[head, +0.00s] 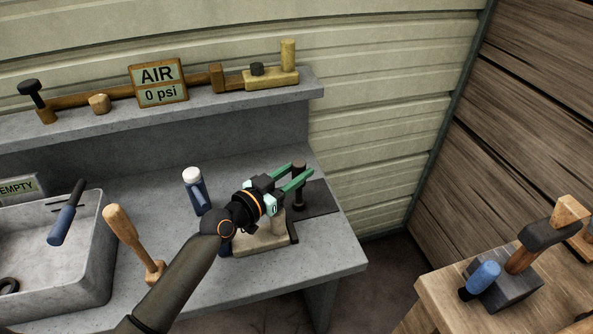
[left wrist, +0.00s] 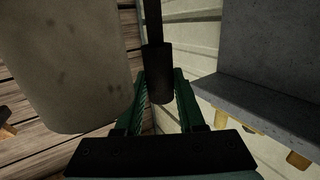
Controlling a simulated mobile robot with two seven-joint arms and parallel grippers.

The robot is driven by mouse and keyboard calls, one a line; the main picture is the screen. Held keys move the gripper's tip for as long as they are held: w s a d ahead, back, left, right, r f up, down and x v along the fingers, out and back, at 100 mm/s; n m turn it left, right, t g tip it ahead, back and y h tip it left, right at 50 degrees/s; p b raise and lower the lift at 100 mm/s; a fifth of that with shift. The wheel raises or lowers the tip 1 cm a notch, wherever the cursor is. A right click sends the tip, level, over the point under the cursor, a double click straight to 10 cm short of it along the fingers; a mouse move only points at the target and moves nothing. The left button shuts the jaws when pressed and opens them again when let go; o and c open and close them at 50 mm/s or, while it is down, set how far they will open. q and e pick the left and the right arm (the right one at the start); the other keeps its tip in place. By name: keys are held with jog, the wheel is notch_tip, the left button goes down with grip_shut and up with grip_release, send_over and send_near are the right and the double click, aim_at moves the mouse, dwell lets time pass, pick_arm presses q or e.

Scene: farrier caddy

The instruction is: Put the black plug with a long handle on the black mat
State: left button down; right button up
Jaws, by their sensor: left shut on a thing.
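The black plug with a long handle (head: 299,188) is held upright between the green fingers of my left gripper (head: 293,179). In the left wrist view the plug (left wrist: 158,75) shows as a thick dark cylinder with a thin rod, between the two fingers (left wrist: 160,100). The black mat (head: 323,197) lies flat on the grey bench at its right end. The plug's lower end appears over the mat's left part in the head view; I cannot tell whether it touches. My right gripper is in neither view.
A tan block (head: 262,243) with dark edges stands under my left gripper. A blue bottle with a white cap (head: 195,190) and a wooden-handled tool (head: 128,235) are to the left. A grey sink (head: 95,255) is further left. A shelf (head: 200,104) runs behind.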

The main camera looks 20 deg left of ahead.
aim_at(297, 165)
pick_arm(q)
jog(key=shift+f, duration=0.2)
jog(key=shift+c, duration=2.2)
grip_release()
jog(key=shift+r, duration=0.1)
jog(key=shift+r, duration=0.4)
notch_tip(297, 165, up, 3)
jog(key=shift+s+p, duration=0.15)
jog(key=shift+p, duration=0.55)
jog(key=s+d+r+p, duration=0.2)
jog(key=s+d+r, duration=0.2)
jog(key=s+r, duration=0.5)
jog(key=s, duration=0.4)
